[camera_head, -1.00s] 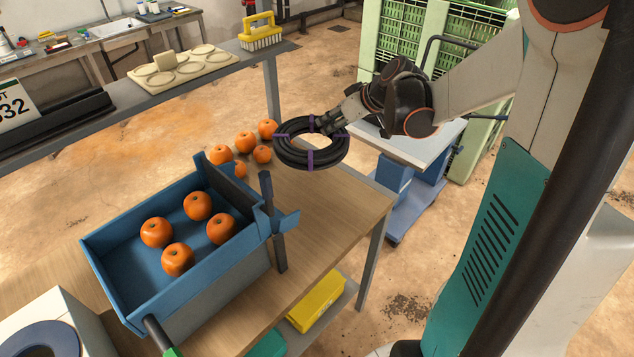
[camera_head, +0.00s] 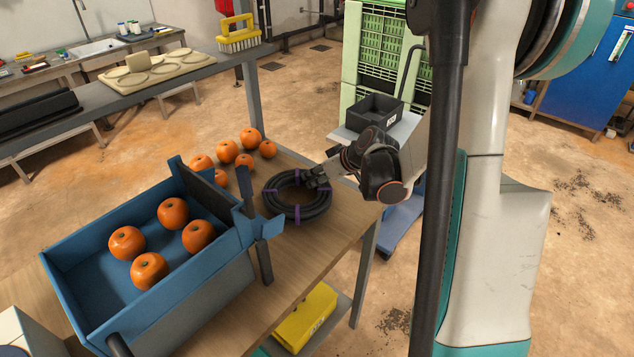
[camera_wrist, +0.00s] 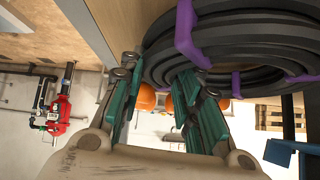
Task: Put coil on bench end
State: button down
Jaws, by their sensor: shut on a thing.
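The coil (camera_head: 297,212) is a ring of black hose bound with purple ties. It lies at or just above the bare right end of the wooden bench (camera_head: 337,222); I cannot tell whether it fully touches the top. My gripper (camera_head: 316,181) is shut on the coil's far right rim. In the wrist view the coil (camera_wrist: 235,50) fills the upper right. The green-padded fingers of my gripper (camera_wrist: 165,105) reach its edge there, and the grasp itself is partly hidden.
A blue tilted bin (camera_head: 95,255) with several oranges stands left of the coil. Several loose oranges (camera_head: 227,152) lie behind it on the bench. A grey crate (camera_head: 374,113) sits on a cart beyond the bench. A yellow box (camera_head: 305,318) is on the lower shelf.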

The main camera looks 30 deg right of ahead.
jog(key=shift+f, duration=0.55)
jog(key=shift+f, duration=0.15)
jog(key=c, duration=1.2)
grip_release()
jog(key=shift+r, duration=0.2)
jog(key=p+v, duration=0.4)
jog(key=v, duration=0.8)
